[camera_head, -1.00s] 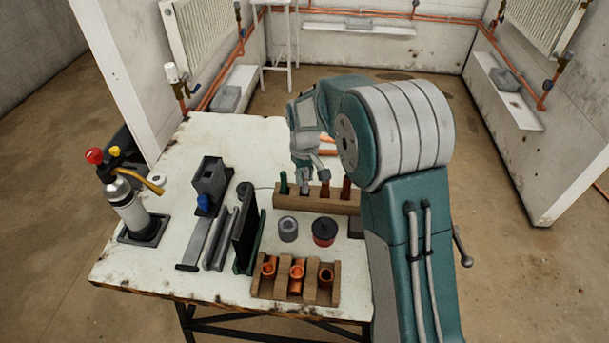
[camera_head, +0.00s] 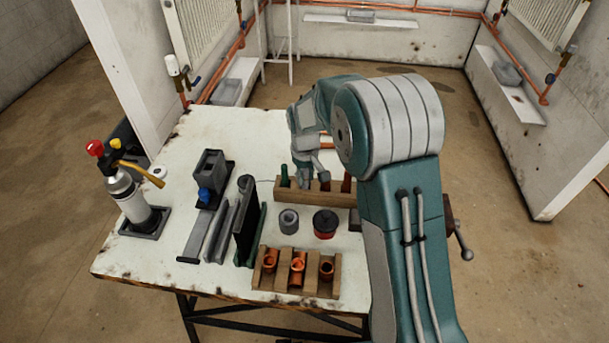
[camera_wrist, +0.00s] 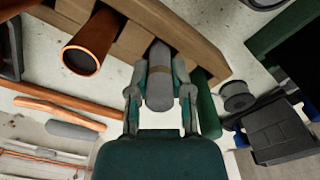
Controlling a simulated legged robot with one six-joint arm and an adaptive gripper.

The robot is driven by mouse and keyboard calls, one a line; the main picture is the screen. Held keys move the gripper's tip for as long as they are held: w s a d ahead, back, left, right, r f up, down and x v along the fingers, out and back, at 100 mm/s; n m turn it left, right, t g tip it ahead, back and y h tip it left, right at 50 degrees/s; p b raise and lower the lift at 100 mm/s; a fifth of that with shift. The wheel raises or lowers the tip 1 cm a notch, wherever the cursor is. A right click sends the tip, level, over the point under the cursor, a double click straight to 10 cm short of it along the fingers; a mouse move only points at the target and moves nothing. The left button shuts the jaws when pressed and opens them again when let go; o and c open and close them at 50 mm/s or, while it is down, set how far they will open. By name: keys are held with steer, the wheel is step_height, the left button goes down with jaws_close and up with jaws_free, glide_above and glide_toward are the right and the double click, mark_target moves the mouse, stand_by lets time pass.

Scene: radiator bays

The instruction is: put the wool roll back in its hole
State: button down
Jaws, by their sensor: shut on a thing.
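The wool roll (camera_wrist: 160,82) is a grey cylinder with a brownish band, seen in the wrist view. My gripper (camera_wrist: 160,92) is shut on it, one finger on each side. The roll's far end overlaps the wooden block (camera_wrist: 202,42); I cannot tell how deep it sits in a hole. In the head view, my gripper (camera_head: 306,181) is at the wooden block (camera_head: 315,195), between a green piece (camera_head: 284,176) and a copper-brown one (camera_head: 325,185). My gripper mostly hides the roll there.
In front of the block stand a grey ring-shaped piece (camera_head: 289,221) and a dark red-sided tin (camera_head: 325,224). A second wooden rack (camera_head: 313,290) holds copper fittings. Black upright plates (camera_head: 246,220) and a gas torch (camera_head: 128,195) stand left.

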steer(key=shift+f, duration=0.4)
steer(key=shift+c, duration=2.2)
jaws_free()
steer(key=shift+r, duration=3.5)
